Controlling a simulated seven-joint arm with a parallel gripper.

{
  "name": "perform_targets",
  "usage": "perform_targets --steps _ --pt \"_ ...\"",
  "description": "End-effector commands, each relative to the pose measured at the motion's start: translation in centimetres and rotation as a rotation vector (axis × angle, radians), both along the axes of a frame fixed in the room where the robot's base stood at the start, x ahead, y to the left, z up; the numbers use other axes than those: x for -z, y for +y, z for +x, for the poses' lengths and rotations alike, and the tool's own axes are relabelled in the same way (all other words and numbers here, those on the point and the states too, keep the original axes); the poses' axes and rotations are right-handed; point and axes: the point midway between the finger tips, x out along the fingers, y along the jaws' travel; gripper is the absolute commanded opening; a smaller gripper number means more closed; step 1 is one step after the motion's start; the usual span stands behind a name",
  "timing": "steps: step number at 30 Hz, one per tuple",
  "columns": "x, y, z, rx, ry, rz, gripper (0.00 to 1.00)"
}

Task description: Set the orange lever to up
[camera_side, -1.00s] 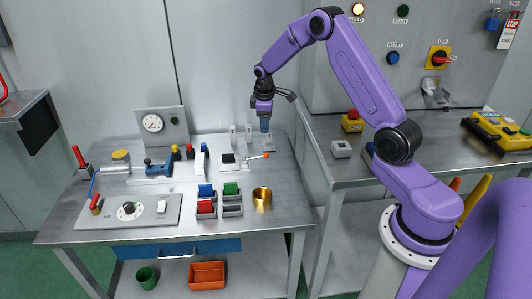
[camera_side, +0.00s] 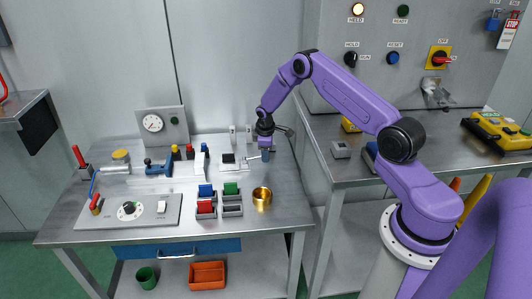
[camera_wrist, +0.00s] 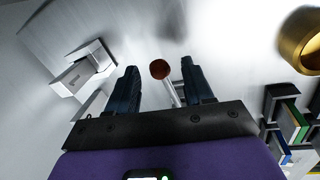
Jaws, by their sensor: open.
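The orange lever (camera_side: 253,158) is on the table near the back right. Its metal rod points right and lies nearly flat; its ball knob is hidden behind my gripper (camera_side: 265,155) in the side view. In the wrist view the lever's orange-red knob (camera_wrist: 159,69) shows between my two dark fingers, with the rod running back toward the palm. My gripper (camera_wrist: 159,80) is open, with a gap visible on both sides of the knob. It points down, low over the table. Whether a finger touches the lever cannot be told.
A brass cup (camera_side: 262,199) stands in front of the lever; it also shows in the wrist view (camera_wrist: 297,45). Small bins with coloured blocks (camera_side: 206,208) lie left of the cup. A black-topped box (camera_side: 228,158) is left of the lever. White upright switches (camera_side: 233,134) stand behind it.

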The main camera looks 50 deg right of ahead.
Motion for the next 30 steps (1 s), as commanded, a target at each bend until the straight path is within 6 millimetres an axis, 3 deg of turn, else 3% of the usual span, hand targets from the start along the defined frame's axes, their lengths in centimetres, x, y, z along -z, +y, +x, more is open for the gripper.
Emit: perform_targets --steps 12,17,30 --pt "0.61 -0.12 0.08 0.0 -0.001 0.0 0.51" --pt "0.6 -0.12 0.08 0.0 -0.001 0.0 0.0" --pt "0.07 0.13 0.32 -0.003 0.041 -0.043 0.0"
